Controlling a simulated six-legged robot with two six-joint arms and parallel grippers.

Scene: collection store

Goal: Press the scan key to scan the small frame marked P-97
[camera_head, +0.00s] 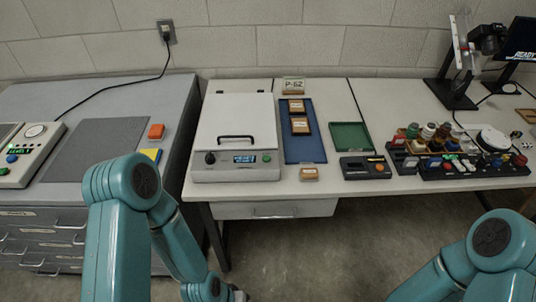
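A white lidded box (235,125) stands on the table with a black handle, a black knob, a small lit display (245,159) and a green button (267,158) on its front. Two small wooden frames, one at the back (296,106) and one in front of it (300,126), lie in a blue tray (304,152). A third small block or frame (309,174) sits near the table's front edge. I cannot read P-97 on any of them. My arms show at the bottom, but no gripper fingers are in view.
A card reading P-52 (293,86) stands behind the blue tray.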

